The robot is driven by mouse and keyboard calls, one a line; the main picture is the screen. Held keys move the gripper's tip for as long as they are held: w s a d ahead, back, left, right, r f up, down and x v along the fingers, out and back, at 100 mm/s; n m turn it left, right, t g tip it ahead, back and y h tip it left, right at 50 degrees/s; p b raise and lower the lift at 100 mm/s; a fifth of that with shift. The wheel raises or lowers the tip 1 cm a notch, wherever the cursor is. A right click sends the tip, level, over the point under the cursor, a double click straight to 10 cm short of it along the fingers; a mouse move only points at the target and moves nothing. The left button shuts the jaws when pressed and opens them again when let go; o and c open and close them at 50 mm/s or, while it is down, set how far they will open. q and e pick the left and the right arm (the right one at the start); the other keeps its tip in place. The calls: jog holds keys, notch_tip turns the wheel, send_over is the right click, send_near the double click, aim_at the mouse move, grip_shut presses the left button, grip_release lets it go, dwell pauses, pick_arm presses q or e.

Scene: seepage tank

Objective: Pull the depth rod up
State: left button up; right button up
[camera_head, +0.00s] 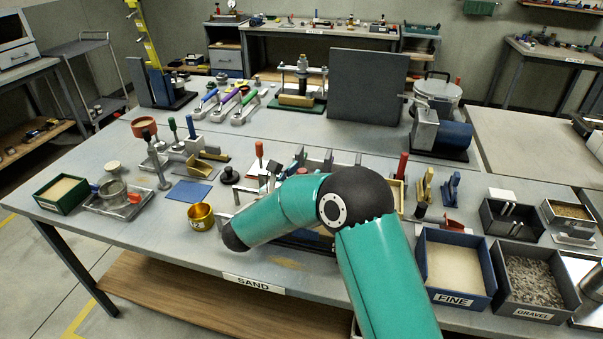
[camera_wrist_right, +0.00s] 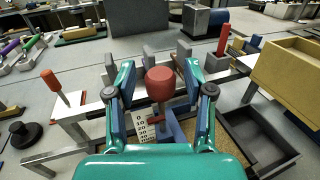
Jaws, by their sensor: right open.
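A round red knob (camera_wrist_right: 160,83), which appears to be the top of the depth rod, stands upright in the wrist view. A white scale plate (camera_wrist_right: 143,128) with printed numbers and a small red pointer show below it. My right gripper (camera_wrist_right: 158,74) is open, with one finger on each side of the knob and a visible gap on both sides. In the head view my teal right arm covers most of the tank area and hides the right gripper. The rod below the knob is mostly hidden. My left gripper is not in view.
An orange-handled tool (camera_wrist_right: 56,86) is left of the fingers, and a wooden box (camera_wrist_right: 292,75) is to the right. A brass cup (camera_head: 201,217) stands left of my arm. The FINE sand bin (camera_head: 455,268) and gravel bin (camera_head: 536,284) stand at the right front.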

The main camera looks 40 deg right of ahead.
jog(key=shift+c, duration=0.4)
grip_shut()
jog(key=shift+r, duration=0.1)
jog(key=shift+r, duration=0.7)
jog(key=shift+o, duration=0.4)
grip_release()
jog(key=shift+a, duration=0.15)
jog(key=v, duration=1.1)
jog(key=shift+s+a, duration=0.15)
jog(key=shift+a, duration=0.2)
jog(key=shift+f, duration=0.2)
